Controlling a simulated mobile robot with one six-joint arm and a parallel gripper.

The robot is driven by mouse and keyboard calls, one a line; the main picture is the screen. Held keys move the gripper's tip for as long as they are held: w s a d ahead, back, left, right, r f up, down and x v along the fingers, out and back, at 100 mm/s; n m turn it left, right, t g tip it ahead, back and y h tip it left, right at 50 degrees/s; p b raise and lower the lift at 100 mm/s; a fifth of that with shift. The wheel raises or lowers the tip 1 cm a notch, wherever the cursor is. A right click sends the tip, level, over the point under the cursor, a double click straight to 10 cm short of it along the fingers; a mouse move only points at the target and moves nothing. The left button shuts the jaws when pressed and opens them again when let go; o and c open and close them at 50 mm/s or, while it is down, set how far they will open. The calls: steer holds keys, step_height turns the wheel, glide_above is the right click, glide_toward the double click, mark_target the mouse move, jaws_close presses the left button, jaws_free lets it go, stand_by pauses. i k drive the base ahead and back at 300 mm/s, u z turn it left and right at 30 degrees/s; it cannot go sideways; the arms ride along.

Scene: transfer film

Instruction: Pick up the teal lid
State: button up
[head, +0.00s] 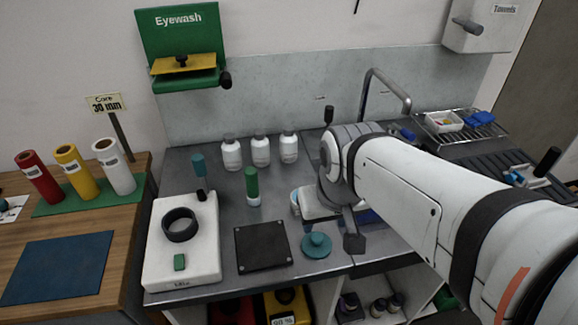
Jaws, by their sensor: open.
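The teal lid (316,245) is a round disc with a knob on top. It lies on the grey bench top near the front edge, just right of a black square plate. My gripper (350,238) is above the bench to the right of the lid, apart from it. One dark finger shows, pointing down; the other is hard to make out. The gripper holds nothing that I can see. My white arm reaches in from the right and hides part of the bench behind it.
The black plate (262,246) and a white scale (182,245) with a black ring (180,224) lie left of the lid. A green-topped bottle (252,187) and several white bottles (261,150) stand behind. A white container (296,203) is partly hidden by my gripper. A tap (384,88) rises at the back.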

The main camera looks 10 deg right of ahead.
mark_target(315, 244)
steer(key=u, duration=0.05)
steer(key=k, duration=0.5)
steer(key=z, duration=1.25)
steer(key=k, duration=0.85)
steer(key=u, duration=1.05)
steer(key=i, duration=1)
steer(key=u, duration=0.1)
